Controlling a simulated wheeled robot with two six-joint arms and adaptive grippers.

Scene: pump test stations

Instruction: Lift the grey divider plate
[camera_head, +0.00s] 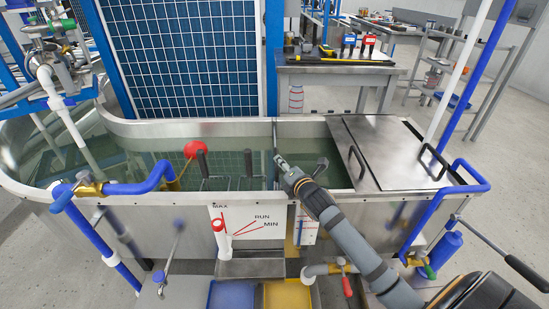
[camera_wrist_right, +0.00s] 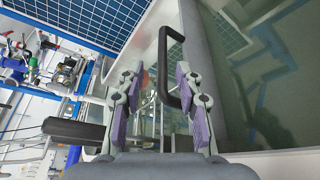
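The grey divider plate (camera_head: 276,138) stands across the water tank and shows as a thin edge in the head view. In the right wrist view, the grey plate (camera_wrist_right: 207,60) runs down the middle with a black handle (camera_wrist_right: 165,62) on it. My right gripper (camera_head: 280,160) is over the tank beside the plate. In the wrist view its purple-padded fingers (camera_wrist_right: 158,108) are spread apart, with part of the handle showing between them. I cannot tell whether they touch it. My left gripper is not in view.
The steel tank (camera_head: 130,128) holds water, a red float (camera_head: 195,149) and several black handles. A metal lid (camera_head: 385,150) with black handles covers its right end. Blue pipes (camera_head: 125,188) stand in front. A workbench (camera_head: 335,72) with tools is behind.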

